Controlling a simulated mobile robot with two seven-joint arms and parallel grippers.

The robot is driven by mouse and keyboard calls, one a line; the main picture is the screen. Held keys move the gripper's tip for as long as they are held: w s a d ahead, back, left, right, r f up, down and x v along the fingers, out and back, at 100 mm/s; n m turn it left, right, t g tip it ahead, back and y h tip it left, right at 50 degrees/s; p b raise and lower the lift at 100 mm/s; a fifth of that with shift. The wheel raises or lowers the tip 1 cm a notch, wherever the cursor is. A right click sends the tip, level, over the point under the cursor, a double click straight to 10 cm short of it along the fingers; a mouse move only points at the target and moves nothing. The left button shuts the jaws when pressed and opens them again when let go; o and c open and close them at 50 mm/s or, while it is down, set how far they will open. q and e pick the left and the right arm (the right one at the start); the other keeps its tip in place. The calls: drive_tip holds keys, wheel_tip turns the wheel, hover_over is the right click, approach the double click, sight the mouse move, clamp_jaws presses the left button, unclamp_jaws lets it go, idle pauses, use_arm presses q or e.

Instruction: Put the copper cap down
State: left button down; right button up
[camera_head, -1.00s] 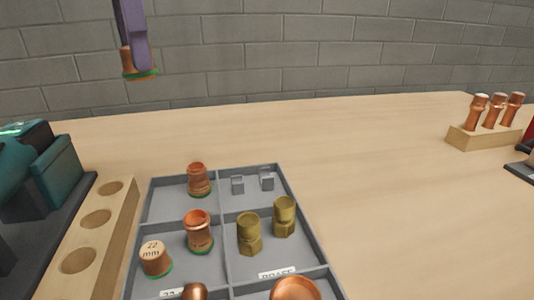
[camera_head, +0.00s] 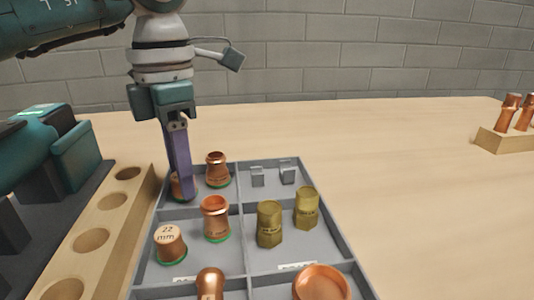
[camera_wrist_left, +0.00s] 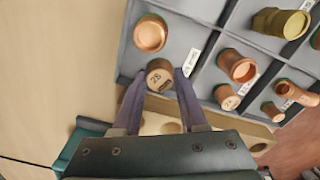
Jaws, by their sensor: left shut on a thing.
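The copper cap (camera_wrist_left: 160,75) shows its round top marked 28 in the left wrist view, between the two purple fingers of my left gripper (camera_wrist_left: 158,88). In the head view the gripper (camera_head: 184,196) points straight down into the back-left compartment of the grey tray (camera_head: 345,250). A finger hides much of the cap (camera_head: 174,188) there. My left gripper is shut on the cap. The cap is low in the compartment; I cannot tell whether it touches the floor. A copper fitting (camera_head: 217,170) stands upright to its right in the same compartment. My right gripper is not in view.
The middle-left compartment holds a 22 mm cap (camera_head: 170,244) and a copper fitting (camera_head: 215,218). Brass fittings (camera_head: 270,224) and grey blocks (camera_head: 288,172) stand in the right compartments. A wooden block with holes (camera_head: 91,240) lies left of the tray.

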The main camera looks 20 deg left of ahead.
use_arm(q)
drive_tip(key=shift+c, duration=2.2)
unclamp_jaws()
wheel_tip(320, 180, up, 12)
drive_tip(key=p, duration=0.1)
drive_tip(key=shift+r, duration=0.1)
